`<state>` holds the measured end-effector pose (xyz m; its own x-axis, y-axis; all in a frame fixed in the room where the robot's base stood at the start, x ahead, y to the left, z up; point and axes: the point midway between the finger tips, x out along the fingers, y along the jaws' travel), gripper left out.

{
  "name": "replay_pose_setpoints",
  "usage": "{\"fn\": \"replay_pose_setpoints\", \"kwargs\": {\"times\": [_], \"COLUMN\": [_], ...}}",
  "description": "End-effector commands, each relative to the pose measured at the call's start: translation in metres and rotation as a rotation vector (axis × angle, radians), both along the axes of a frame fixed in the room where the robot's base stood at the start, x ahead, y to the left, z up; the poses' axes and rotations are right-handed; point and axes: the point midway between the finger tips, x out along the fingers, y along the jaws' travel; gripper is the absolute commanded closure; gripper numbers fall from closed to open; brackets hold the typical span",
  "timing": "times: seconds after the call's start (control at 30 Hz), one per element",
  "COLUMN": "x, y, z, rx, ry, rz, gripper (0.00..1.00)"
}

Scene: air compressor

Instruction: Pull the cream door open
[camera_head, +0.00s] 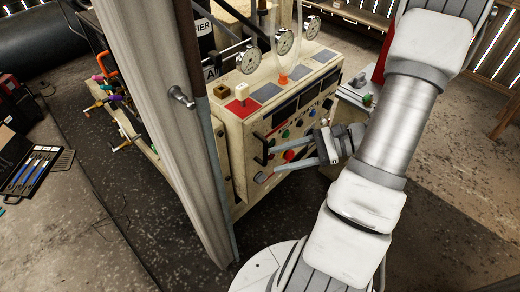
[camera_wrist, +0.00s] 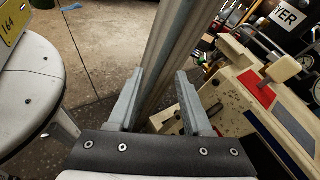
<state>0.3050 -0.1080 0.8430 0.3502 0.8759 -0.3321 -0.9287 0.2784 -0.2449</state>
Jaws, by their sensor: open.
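A tall cream panel, which looks like the door (camera_head: 165,60), stands nearly edge-on left of centre in the head view. A metal handle (camera_head: 181,98) sticks out from it. In the wrist view the panel (camera_wrist: 177,40) rises beyond my fingertips; no handle can be made out there. My gripper (camera_head: 265,163) is open and empty, right of the panel and in front of the machine's control face. In the wrist view its two fingers (camera_wrist: 160,75) stand apart with nothing held between them. Whether a fingertip touches anything cannot be told.
A cream compressor cabinet (camera_head: 240,140) with gauges, knobs and a black handle (camera_head: 261,149) stands behind my gripper. A tool tray (camera_head: 36,172) lies at the left. A round white table-like surface (camera_wrist: 30,75) is at the left in the wrist view. Floor is bare at lower left.

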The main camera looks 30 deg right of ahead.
Motion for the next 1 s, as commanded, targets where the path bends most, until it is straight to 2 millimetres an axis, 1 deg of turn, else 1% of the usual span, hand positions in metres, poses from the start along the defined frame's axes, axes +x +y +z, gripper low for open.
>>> {"fn": "replay_pose_setpoints", "kwargs": {"times": [0.03,0.2,0.3,0.4,0.5,0.63,0.73,0.87,1.0], "x": [-0.001,-0.004,-0.01,-0.016,-0.02,-0.021,-0.013,0.005,0.031], "y": [-0.013,-0.055,-0.077,-0.093,-0.102,-0.106,-0.102,-0.09,-0.073], "z": [-0.022,-0.07,-0.096,-0.115,-0.127,-0.132,-0.132,-0.132,-0.132], "rx": [0.063,0.238,0.323,0.383,0.418,0.436,0.436,0.437,0.437], "ry": [0.01,0.01,0.002,-0.006,-0.014,-0.018,-0.019,-0.018,-0.018], "rz": [-0.084,-0.344,-0.481,-0.585,-0.649,-0.681,-0.683,-0.678,-0.676], "gripper": [0.5,0.5,0.5,0.5,0.5,0.5,0.5,0.5,0.5]}}
